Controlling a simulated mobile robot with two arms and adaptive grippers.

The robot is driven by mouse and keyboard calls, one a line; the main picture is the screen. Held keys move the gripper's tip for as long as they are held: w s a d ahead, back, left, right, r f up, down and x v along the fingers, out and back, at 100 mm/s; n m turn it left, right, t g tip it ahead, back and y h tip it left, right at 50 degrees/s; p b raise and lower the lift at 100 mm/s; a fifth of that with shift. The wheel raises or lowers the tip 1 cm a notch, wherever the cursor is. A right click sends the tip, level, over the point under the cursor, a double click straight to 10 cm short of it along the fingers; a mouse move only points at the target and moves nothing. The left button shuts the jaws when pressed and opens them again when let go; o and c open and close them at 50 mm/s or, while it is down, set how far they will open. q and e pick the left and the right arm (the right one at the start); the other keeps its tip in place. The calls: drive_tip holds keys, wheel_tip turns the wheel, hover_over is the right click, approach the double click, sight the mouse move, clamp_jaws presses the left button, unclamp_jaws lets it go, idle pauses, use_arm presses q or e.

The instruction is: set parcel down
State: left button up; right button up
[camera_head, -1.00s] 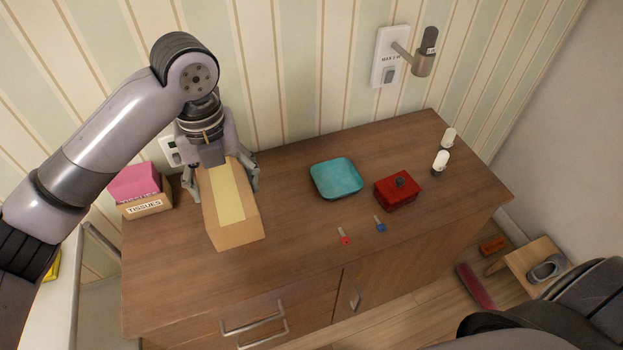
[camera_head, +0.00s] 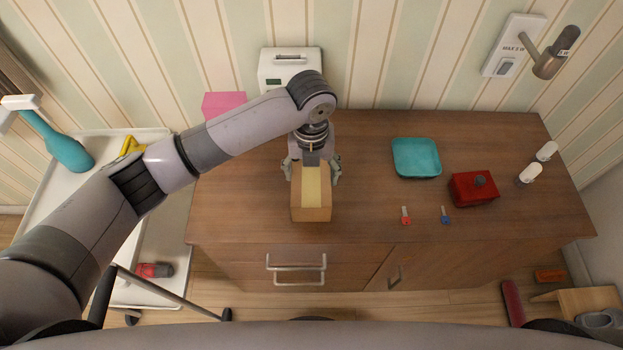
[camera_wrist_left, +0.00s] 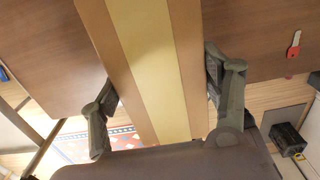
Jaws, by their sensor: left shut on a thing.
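The parcel is a long brown cardboard box (camera_head: 311,214) with a pale yellow strip along its top. It is over the left part of the wooden cabinet top (camera_head: 255,215), near the front edge. My left gripper (camera_head: 312,174) is shut on it, one finger on each side. In the left wrist view the parcel (camera_wrist_left: 185,60) runs up between the two fingers (camera_wrist_left: 163,105). I cannot tell whether its underside touches the cabinet top. My right gripper is not in view.
A teal tray (camera_head: 416,158), a red box (camera_head: 473,188), a red key (camera_head: 405,216) and a blue key (camera_head: 445,215) are right of the parcel. A pink box (camera_head: 223,103) is behind my arm. A white trolley (camera_head: 110,150) stands at left. The cabinet middle is clear.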

sight(311, 171)
use_arm(q)
wheel_tip(311, 171, down, 4)
drive_tip(key=shift+f, duration=0.4)
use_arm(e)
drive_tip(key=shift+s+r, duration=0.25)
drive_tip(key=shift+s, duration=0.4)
use_arm(q)
drive_tip(key=shift+f, duration=0.1)
drive_tip(key=o, duration=1)
drive_tip(key=shift+f, duration=0.1)
drive_tip(key=o, duration=0.5)
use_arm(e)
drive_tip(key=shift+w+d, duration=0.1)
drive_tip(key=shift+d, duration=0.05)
use_arm(q)
wheel_tip(311, 171, up, 11)
drive_tip(key=shift+b, duration=0.8)
drive_tip(key=shift+r, duration=0.7)
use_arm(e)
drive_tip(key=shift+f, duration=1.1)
